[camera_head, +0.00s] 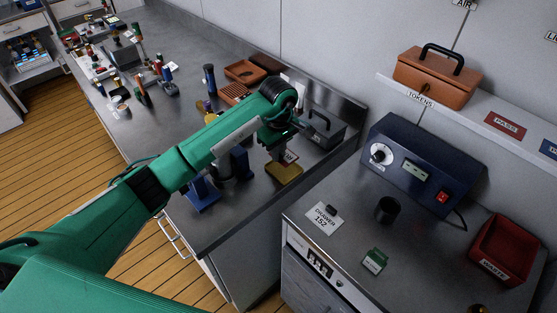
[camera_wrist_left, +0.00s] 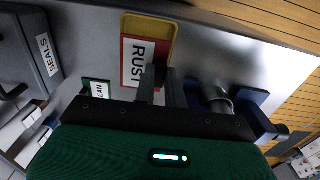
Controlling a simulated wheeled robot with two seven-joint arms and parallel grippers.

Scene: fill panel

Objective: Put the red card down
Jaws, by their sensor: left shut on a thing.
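The red-bordered card (camera_wrist_left: 131,62), lettered RUST, is held between the fingers of my left gripper (camera_wrist_left: 160,78). In the left wrist view it overlaps a yellow tray (camera_wrist_left: 150,22); whether it touches the tray is unclear. In the head view my left gripper (camera_head: 284,151) is above the steel bench, just behind the yellow tray (camera_head: 285,173), and part of the card (camera_head: 291,157) shows beside the fingers. A green card (camera_wrist_left: 97,88) is partly hidden by the gripper in the left wrist view. My right gripper is not in view.
A grey SEALS case (camera_head: 327,130) stands behind the tray, against the wall. A blue stand (camera_head: 203,196) is left of the tray. The right cabinet top holds a dark blue control box (camera_head: 420,170), a black cup (camera_head: 387,210) and a red WASTE bin (camera_head: 500,245).

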